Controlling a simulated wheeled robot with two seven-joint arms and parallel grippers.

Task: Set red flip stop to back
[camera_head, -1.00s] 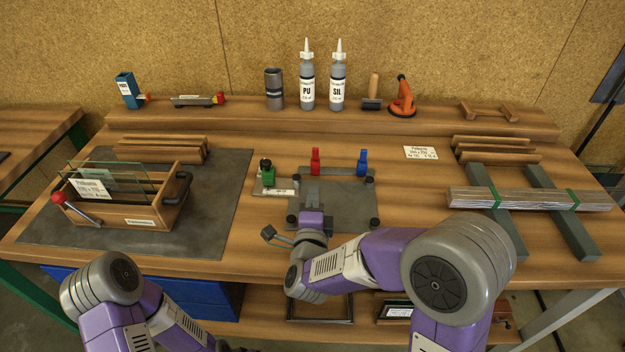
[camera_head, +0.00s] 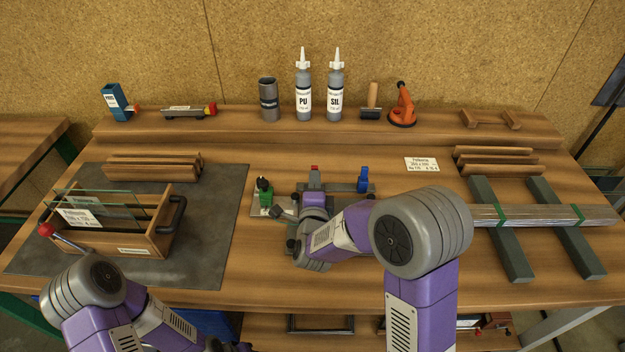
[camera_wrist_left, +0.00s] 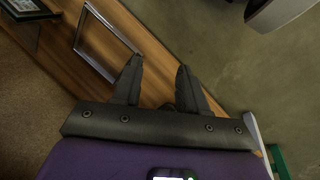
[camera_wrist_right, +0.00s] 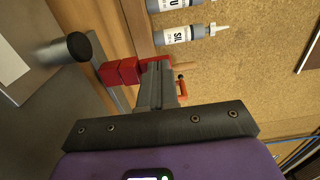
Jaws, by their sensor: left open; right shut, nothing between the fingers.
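The red flip stop (camera_head: 314,176) is at the back edge of the grey jig plate (camera_head: 343,202), left of the blue flip stop (camera_head: 363,180). Its top shows level with the blue one; its lower part is hidden behind my right gripper (camera_head: 314,186). In the right wrist view the red flip stop (camera_wrist_right: 118,73) is right at the closed fingertips (camera_wrist_right: 160,66); I cannot tell whether they touch it. My right gripper is shut with nothing held. My left gripper (camera_wrist_left: 158,62) is open and empty, low at the front, away from the jig.
A green clamp (camera_head: 264,191) stands left of the jig. Strips (camera_head: 545,216) lie on dark bars at right. Bottles (camera_head: 304,92) stand on the back shelf.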

